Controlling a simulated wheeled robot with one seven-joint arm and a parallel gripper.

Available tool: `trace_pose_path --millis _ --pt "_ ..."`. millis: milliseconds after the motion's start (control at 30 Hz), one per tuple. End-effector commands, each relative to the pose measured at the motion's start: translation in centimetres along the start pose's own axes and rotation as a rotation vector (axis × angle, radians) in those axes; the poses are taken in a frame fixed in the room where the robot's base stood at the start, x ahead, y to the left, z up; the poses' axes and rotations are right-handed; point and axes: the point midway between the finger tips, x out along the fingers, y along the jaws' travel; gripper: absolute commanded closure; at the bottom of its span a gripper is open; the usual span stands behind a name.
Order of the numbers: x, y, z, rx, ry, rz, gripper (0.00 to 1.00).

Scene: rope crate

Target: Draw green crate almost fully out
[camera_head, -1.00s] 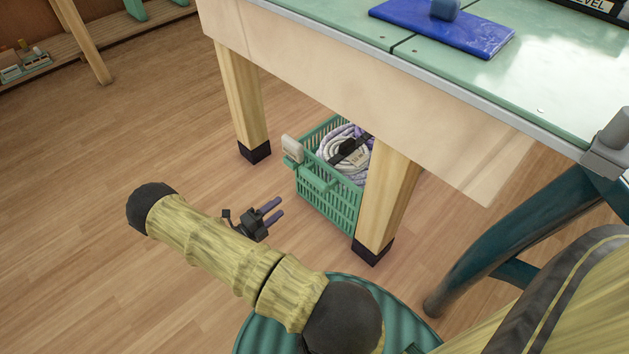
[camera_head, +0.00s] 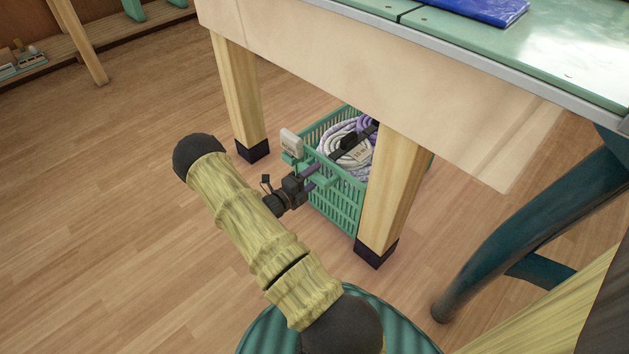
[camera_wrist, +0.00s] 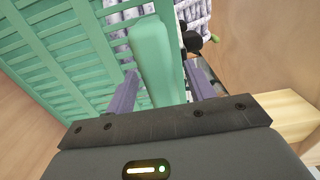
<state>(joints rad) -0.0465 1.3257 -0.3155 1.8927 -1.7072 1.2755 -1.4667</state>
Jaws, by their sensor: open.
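The green crate (camera_head: 333,205) stands on the floor under the table, between two table legs, with coiled white and purple rope (camera_head: 343,140) and dark items inside. A green handle bar projects from its front, and a pale tag sits at its left front corner. My gripper (camera_head: 314,177) is at the crate's front, by the handle. In the wrist view the green handle (camera_wrist: 157,62) lies between my two purple-grey fingers, my gripper (camera_wrist: 160,90) open around it. The crate's slatted front (camera_wrist: 75,60) fills the left of that view. The crate's right rear is hidden by a table leg.
The table's near right leg (camera_head: 390,190) stands close to the right of the crate, and the left leg (camera_head: 238,95) is behind to the left. The table's wooden apron (camera_head: 400,95) hangs above. A teal curved leg (camera_head: 530,235) stands at right. Open wooden floor (camera_head: 100,230) lies left.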

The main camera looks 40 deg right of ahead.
Motion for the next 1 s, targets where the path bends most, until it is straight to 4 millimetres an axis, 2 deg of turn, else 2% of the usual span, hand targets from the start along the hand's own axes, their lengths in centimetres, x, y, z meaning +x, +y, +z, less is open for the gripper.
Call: trace_pose_path --millis 100,367,633,667,1000 --pt "0.74 0.09 -0.04 0.0 0.0 0.0 0.46" --pt "0.83 -0.05 -0.02 -0.001 -0.001 0.0 0.46" --pt "0.8 -0.04 -0.02 -0.001 0.0 0.0 0.97" --pt "0.8 -0.04 -0.02 -0.001 0.0 0.0 1.0" --pt "0.07 -0.13 0.01 -0.001 -0.001 0.0 1.0"
